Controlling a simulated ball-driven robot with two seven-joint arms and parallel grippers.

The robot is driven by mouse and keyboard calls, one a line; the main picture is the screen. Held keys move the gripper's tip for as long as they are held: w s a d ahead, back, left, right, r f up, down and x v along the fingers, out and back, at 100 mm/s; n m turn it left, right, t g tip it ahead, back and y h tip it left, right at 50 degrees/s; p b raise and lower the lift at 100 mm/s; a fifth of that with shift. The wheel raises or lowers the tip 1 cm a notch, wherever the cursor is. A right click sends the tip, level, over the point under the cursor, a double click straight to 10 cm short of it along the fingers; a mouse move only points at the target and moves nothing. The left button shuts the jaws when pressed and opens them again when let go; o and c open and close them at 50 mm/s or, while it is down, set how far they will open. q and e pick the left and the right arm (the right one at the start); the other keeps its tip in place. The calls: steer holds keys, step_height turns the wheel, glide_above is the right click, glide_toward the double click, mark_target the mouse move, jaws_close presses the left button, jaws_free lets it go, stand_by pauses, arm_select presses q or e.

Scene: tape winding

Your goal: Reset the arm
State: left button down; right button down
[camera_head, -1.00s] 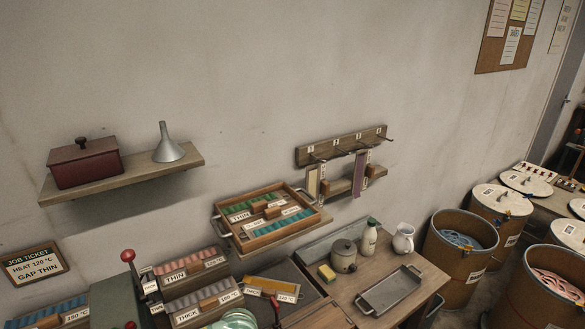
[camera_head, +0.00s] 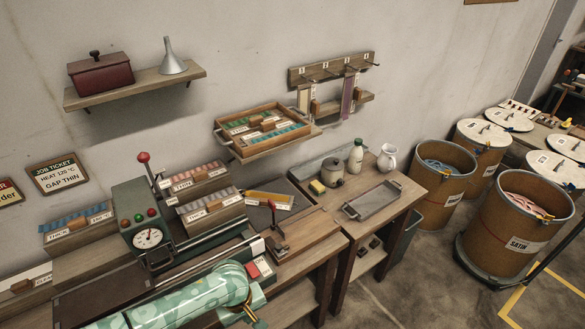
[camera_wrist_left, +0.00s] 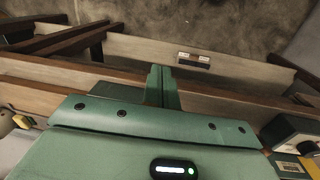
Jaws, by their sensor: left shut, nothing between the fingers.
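My left arm, pale green with a leafy pattern, comes in from the lower left in the head view and lies in front of the workbench. My left gripper (camera_head: 257,300) is at its end, near the bench's front edge, and its fingertips are hard to make out there. In the left wrist view the two green fingers of the gripper (camera_wrist_left: 162,84) are together with nothing between them. Wooden bench rails lie beyond them. My right gripper is not in view.
A press with a gauge (camera_head: 148,238) and a lever stand (camera_head: 280,242) are on the bench. A metal tray (camera_head: 371,200), kettle (camera_head: 333,172), bottle (camera_head: 356,156) and jug (camera_head: 387,157) stand to the right. Drums (camera_head: 517,222) stand on the floor at right, with open floor before them.

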arm_select(q)
steer(key=s+a+f+m+b, duration=0.1)
steer(key=s+a+f+b, duration=0.1)
steer(key=s+f, duration=0.35)
steer(key=s+a+f+m+t+b, duration=0.1)
steer(key=s+a+f+b, duration=0.1)
steer(key=f, duration=0.7)
steer(key=s+a+f+m+b, duration=0.1)
steer(key=s+a+f+b, duration=0.25)
steer(key=f, duration=0.45)
steer(key=s+a+f+m+b, duration=0.1)
steer(key=s+f, duration=0.3)
steer(key=s, duration=0.5)
steer(key=s+a+f+m+b, duration=0.1)
steer(key=s+a+f+m, duration=0.2)
steer(key=s, duration=0.6)
steer(key=s+a+f+m+y+b, duration=0.1)
steer(key=s+a+f+m+b, duration=0.1)
steer(key=s+f, duration=0.3)
steer(key=s, duration=0.4)
steer(key=shift+s+a+g, duration=0.25)
steer(key=shift+g, duration=0.15)
steer(key=shift+f, duration=0.1)
